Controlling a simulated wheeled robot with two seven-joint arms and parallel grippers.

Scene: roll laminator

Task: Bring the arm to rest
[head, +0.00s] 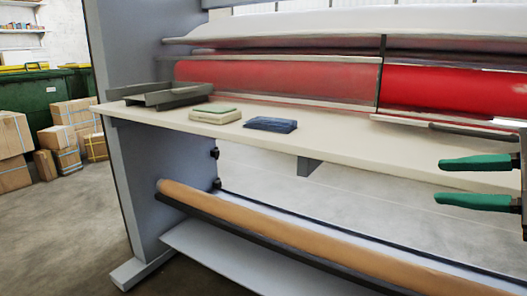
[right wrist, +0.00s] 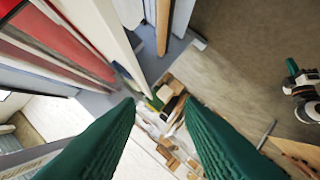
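My right gripper (head: 475,181) comes in at the right edge of the head view, in front of the laminator's pale table. Its two green fingers are apart with nothing between them. In the right wrist view the same green fingers (right wrist: 160,120) are spread, with only the distant floor and boxes behind the gap. On the laminator table (head: 380,163) lie a folded green and cream cloth (head: 215,113) and a folded dark blue cloth (head: 270,125). A grey metal tray (head: 160,95) sits at the table's left end.
The laminator has red rollers (head: 290,80) behind the table and a brown roll (head: 290,235) below it. Cardboard boxes (head: 72,112) and a green bin (head: 30,95) stand on the floor at left. The floor (head: 60,230) at the front left is clear.

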